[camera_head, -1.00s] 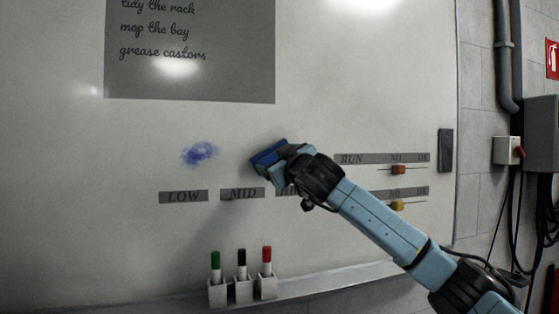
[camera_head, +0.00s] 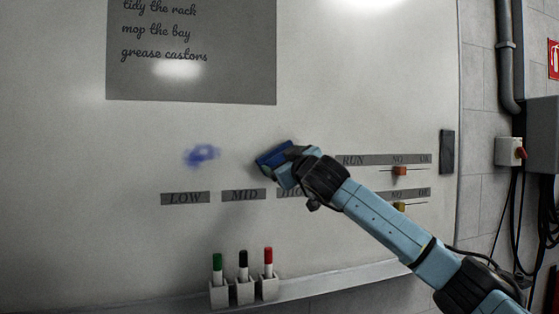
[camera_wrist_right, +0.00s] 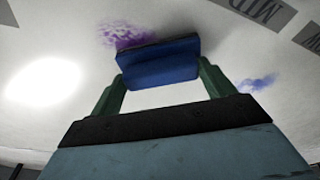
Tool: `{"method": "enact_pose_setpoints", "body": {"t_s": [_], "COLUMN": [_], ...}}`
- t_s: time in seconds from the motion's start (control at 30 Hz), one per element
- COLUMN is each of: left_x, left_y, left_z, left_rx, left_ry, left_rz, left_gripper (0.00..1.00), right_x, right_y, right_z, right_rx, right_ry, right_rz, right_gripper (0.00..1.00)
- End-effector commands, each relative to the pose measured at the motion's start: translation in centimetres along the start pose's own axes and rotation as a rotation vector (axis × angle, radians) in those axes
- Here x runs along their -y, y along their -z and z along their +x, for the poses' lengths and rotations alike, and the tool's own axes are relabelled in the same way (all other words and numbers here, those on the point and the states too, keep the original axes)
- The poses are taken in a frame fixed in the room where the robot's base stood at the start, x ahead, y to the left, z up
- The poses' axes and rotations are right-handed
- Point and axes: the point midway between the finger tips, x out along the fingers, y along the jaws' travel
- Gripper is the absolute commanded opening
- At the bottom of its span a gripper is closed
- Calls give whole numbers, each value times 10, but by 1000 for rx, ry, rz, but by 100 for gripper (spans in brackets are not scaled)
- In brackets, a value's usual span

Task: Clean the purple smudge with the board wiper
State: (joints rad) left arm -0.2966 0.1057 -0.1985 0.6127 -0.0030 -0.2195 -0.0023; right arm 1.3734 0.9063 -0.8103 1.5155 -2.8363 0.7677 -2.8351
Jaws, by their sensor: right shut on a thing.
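The board wiper (camera_head: 273,155) is a blue block with a dark face. My right gripper (camera_head: 284,166) is shut on it, in front of the whiteboard (camera_head: 70,150). In the right wrist view, the wiper (camera_wrist_right: 158,66) sits between the green fingers of my right gripper (camera_wrist_right: 160,78). The purple smudge (camera_wrist_right: 120,35) shows there just beyond the wiper's upper left edge, partly covered by it. I cannot tell whether the wiper touches the board. In the head view the purple smudge is not visible, apparently hidden behind wiper and hand. My left gripper is out of view.
A separate blue smudge (camera_head: 202,155) lies left of the wiper; it also shows in the right wrist view (camera_wrist_right: 257,82). Label strips and sliders (camera_head: 399,171) are near my right arm. Below stands a marker holder (camera_head: 243,292) with green, black and red markers.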

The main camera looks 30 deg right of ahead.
Motion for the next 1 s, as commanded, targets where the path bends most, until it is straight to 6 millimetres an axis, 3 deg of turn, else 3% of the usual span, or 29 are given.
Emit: {"method": "enact_pose_setpoints", "body": {"t_s": [1.0], "left_x": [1], "left_y": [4], "left_z": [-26], "left_rx": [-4], "left_ry": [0], "left_rz": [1], "left_gripper": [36], "right_x": [-58], "right_y": [-32], "right_z": [-2], "right_rx": [2], "right_ry": [-2], "right_rz": [-1], "right_gripper": [63]}}
